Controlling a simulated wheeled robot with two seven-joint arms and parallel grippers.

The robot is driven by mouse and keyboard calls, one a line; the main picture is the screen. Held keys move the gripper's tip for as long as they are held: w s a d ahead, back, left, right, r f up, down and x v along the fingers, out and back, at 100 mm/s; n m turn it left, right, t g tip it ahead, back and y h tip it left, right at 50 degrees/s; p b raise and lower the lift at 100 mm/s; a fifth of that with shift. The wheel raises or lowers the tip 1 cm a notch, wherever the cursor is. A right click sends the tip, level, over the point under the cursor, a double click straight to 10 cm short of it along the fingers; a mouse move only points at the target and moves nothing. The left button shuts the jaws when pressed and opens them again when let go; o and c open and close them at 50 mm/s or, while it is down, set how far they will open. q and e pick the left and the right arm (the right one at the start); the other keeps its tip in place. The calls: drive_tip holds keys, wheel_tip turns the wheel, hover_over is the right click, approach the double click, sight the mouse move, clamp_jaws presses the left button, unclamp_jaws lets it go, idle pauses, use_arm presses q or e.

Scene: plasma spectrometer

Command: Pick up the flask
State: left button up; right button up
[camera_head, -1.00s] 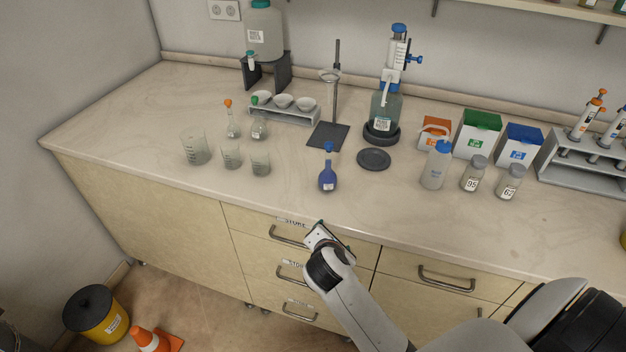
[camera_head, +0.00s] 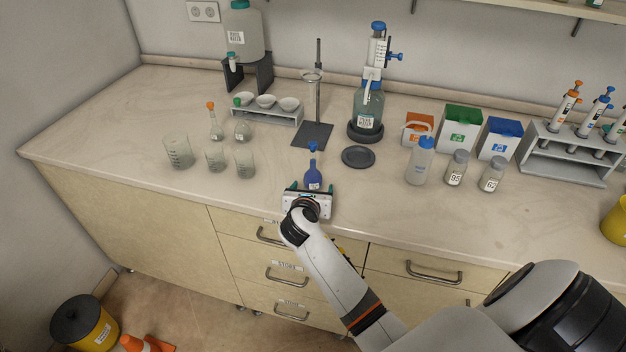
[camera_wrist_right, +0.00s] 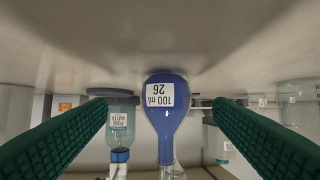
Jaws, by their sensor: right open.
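The blue round-bottomed flask (camera_head: 313,177) with a blue stopper stands upright near the front edge of the counter. In the right wrist view the flask (camera_wrist_right: 166,105) appears upside down, with a white "100 ml 26" label. My right gripper (camera_head: 311,189) is just in front of it at the counter edge, jaws open. In the wrist view its two green fingers (camera_wrist_right: 160,112) are spread left and right of the flask with gaps on both sides. The flask is not gripped. My left gripper is not in view.
Clear beakers (camera_head: 178,152) stand left of the flask. Two small stoppered flasks (camera_head: 215,130) are behind them. A dark round plate (camera_head: 358,157) and stand base (camera_head: 312,135) lie behind. A wash bottle (camera_head: 420,162) and jars (camera_head: 456,168) stand right. The counter front right is clear.

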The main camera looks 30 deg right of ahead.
sight(313, 143)
drive_tip(key=shift+w+a+x, duration=0.1)
drive_tip(key=shift+w+x, duration=0.05)
drive_tip(key=shift+x, duration=1.45)
drive_tip(key=shift+w+a+x, duration=0.1)
drive_tip(key=shift+a+x, duration=0.05)
drive_tip(key=shift+x, duration=1.4)
drive_tip(key=shift+r, duration=0.2)
drive_tip(key=c, duration=1.2)
wheel_tip(313, 143, up, 10)
drive_tip(key=shift+d+f+p, duration=0.1)
drive_tip(key=shift+p, duration=0.6)
wheel_tip(313, 143, up, 5)
drive_tip(key=p, duration=0.5)
drive_tip(key=shift+f, duration=0.15)
wheel_tip(313, 143, up, 7)
drive_tip(key=p, duration=0.9)
drive_tip(key=shift+r+p, duration=0.85)
drive_tip(key=shift+r, duration=0.4)
